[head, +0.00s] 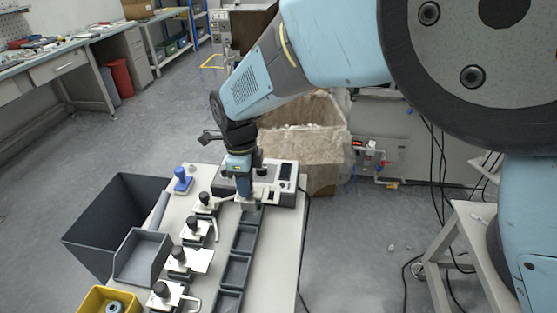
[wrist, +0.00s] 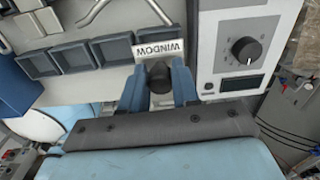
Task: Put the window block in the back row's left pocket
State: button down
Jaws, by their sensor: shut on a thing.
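My gripper (head: 247,200) is shut on the window block and holds it at the far end of the grey pocket tray (head: 233,256). In the wrist view, the white label of the window block (wrist: 158,50) reads WINDOW upside down. A dark rounded piece shows between the two blue fingers, just below the label. The tray's pockets (wrist: 72,57) run in a line to the left of the block in the wrist view, and the ones I see look empty. The block covers the tray end, so I cannot tell whether it touches the tray.
A control box with a dial (wrist: 246,50) stands close beside the gripper. White clamps with black knobs (head: 178,256) line the tray's left side. A grey bin (head: 142,255), a yellow bin (head: 108,300) and a blue-topped item (head: 181,178) stand farther left.

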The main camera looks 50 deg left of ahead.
jog(key=shift+f, duration=3)
dwell(0.7)
jog(key=c, duration=0.8)
grip_release()
jog(key=shift+o, duration=0.2)
notch_tip(320, 180, up, 14)
jog(key=shift+f, duration=0.2)
